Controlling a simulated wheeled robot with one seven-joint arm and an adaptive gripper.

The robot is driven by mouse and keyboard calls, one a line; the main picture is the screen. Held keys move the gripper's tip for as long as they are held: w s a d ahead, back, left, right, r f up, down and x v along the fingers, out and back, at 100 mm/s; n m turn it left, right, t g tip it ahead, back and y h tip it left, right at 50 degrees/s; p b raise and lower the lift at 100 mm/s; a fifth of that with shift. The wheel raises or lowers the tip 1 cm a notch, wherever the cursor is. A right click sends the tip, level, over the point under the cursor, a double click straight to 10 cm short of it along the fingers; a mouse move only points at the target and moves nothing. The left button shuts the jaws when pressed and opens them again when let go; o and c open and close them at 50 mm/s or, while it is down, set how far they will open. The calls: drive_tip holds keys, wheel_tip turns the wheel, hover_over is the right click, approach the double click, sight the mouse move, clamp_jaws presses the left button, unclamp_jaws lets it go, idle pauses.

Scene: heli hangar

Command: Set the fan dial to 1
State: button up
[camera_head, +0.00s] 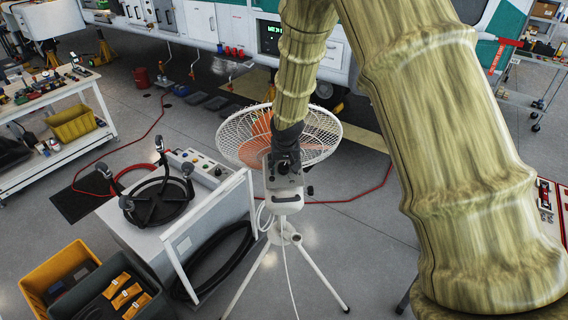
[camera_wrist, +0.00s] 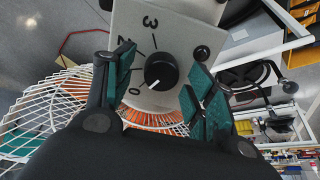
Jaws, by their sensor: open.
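The orange-bladed fan (camera_head: 321,133) with a white wire cage stands on a white tripod. Its grey control panel (camera_head: 284,187) faces me, and the panel also fills the top of the wrist view (camera_wrist: 185,32). The black fan dial (camera_wrist: 161,71) has a white pointer mark toward the lower left, roughly at the 0. The printed 2 and 3 show further up; the 1 is not clear, close to the left finger. My gripper (camera_wrist: 161,74) is open, its teal finger pads on either side of the dial with gaps visible. In the head view my gripper (camera_head: 287,138) hides part of the fan.
A dark screw or knob (camera_wrist: 201,53) sits on the panel right of the dial. A white cart (camera_head: 160,240) with a black round frame stands left of the tripod. Yellow and dark bins (camera_head: 62,272) are at lower left.

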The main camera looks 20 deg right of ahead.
drive_tip(key=shift+w+f, duration=0.1)
drive_tip(key=shift+w, duration=0.05)
drive_tip(key=c, duration=1)
drive_tip(key=shift+c, duration=0.2)
